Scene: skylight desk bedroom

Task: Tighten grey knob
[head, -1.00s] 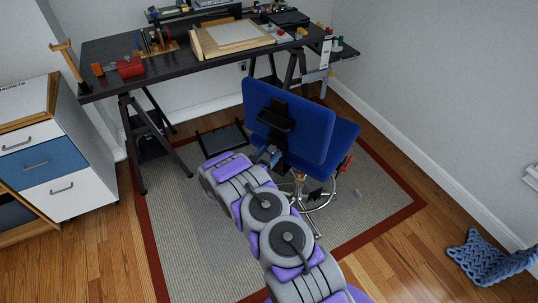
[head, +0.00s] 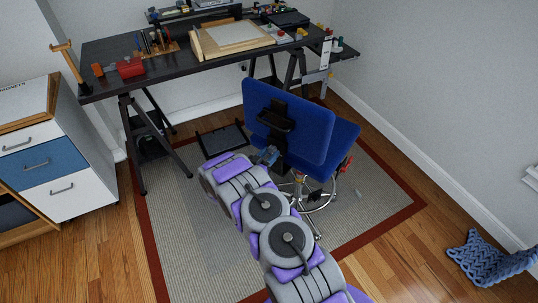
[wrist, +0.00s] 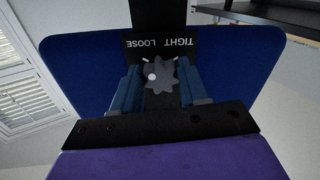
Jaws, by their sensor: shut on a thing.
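The grey knob (wrist: 162,78), star-shaped with a white dot on its left side, sits on a black bracket (wrist: 158,16) on the back of the blue chair. My gripper (wrist: 158,90) is shut on the knob, with one blue finger at each side. White words TIGHT and LOOSE and small white marks show on the bracket beyond the knob. In the head view, my gripper (head: 268,155) reaches the lower back of the blue chair (head: 308,125); the knob is hidden there.
The chair stands on a grey rug (head: 190,240) with a red border. A black desk (head: 170,65) on trestles stands behind it. A white and blue drawer cabinet (head: 55,165) is at the left. A blue knitted blanket (head: 485,258) lies on the floor at the right.

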